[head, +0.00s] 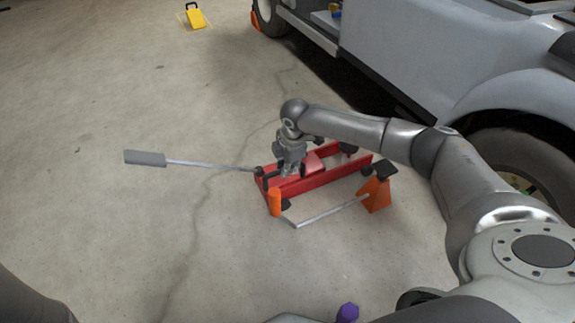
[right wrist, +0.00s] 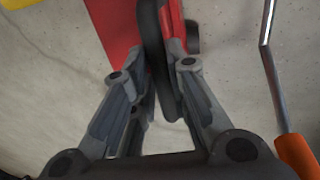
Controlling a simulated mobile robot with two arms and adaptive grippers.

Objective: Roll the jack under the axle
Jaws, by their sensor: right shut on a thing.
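The red floor jack (head: 318,180) lies on the concrete beside the grey cart (head: 440,50). Its long rod handle with a grey grip (head: 145,158) points left. My right gripper (head: 290,172) is over the jack's near-left end. In the right wrist view its fingers (right wrist: 155,85) are closed around a black bar (right wrist: 155,40) next to the jack's red frame (right wrist: 115,25). The axle is hidden under the cart body. My left gripper is not in view.
A bent rod with an orange grip (head: 275,203) lies in front. The cart's near wheel (head: 525,165) is at right. The left floor is mostly clear.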

